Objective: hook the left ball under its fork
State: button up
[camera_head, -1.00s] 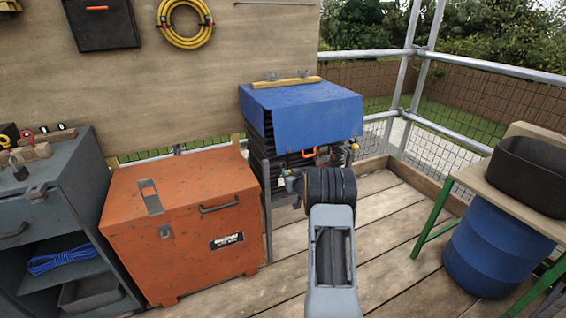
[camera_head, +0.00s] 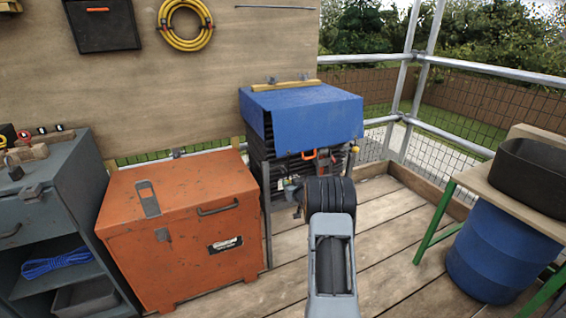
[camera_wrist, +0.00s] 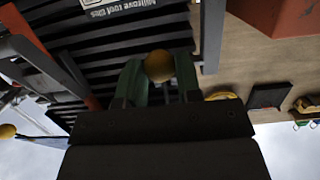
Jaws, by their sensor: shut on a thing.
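A yellow ball (camera_wrist: 158,66) sits between the green fingers of my gripper (camera_wrist: 159,80) in the wrist view, and the gripper is shut on it. In the head view my gripper (camera_head: 293,191) is in front of the lower left part of the dark tile stack (camera_head: 287,170), below the blue cover (camera_head: 305,115). The held ball cannot be made out there. A second yellow ball (camera_head: 355,150) hangs at the right corner of the cover; a ball also shows at the left edge of the wrist view (camera_wrist: 7,131). I cannot clearly make out the fork.
A grey upright (camera_head: 267,210) stands at the stack's left front, also seen in the wrist view (camera_wrist: 212,35). An orange chest (camera_head: 185,230) stands close on the left. A blue drum (camera_head: 495,250) and green-legged bench (camera_head: 436,220) are at the right. Bare planks lie between.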

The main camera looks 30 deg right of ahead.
jog(key=shift+f, duration=0.15)
jog(key=shift+r+x, duration=0.2)
jog(key=shift+x, duration=0.95)
jog(key=shift+r+x, duration=0.15)
jog(key=shift+x, duration=1.05)
